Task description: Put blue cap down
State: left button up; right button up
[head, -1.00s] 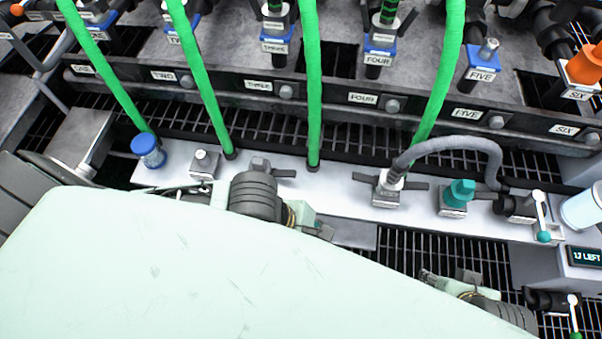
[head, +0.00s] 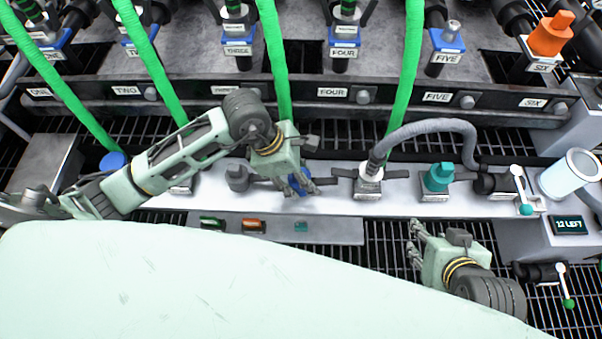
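A blue cap (head: 304,177) shows between the fingers of my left gripper (head: 298,186), over the white bench strip (head: 330,205). The fingers sit on both sides of the cap and appear closed on it; its underside is hidden, so I cannot tell whether it touches the strip. My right gripper (head: 414,244) is in front of the strip, over the dark grating. Its fingers are apart with nothing between them. Another blue top (head: 113,161) shows at the strip's left end, partly behind my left arm.
A grey hose (head: 430,127) runs to a fitting just right of my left gripper. A teal plug (head: 440,176), a lever valve and a clear cylinder (head: 570,174) stand farther right. A grey shelf (head: 340,230) in front holds small coloured pieces. Green hoses hang behind.

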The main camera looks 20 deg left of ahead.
pick_arm(q)
jog(key=shift+w+a+f, duration=0.1)
jog(key=shift+w+f, duration=0.2)
jog(key=shift+w, duration=0.2)
pick_arm(e)
jog(key=shift+w+a+r+t, duration=0.2)
jog(key=shift+w+r+t, duration=0.1)
jog(key=shift+w, duration=0.25)
jog(key=shift+w+a+r+t, duration=0.2)
jog(key=shift+w+r, duration=0.1)
jog(key=shift+w, duration=0.2)
jog(key=shift+w, duration=0.15)
pick_arm(q)
jog(key=o, duration=1.2)
jog(key=shift+o, duration=0.2)
pick_arm(e)
jog(key=shift+r, duration=0.1)
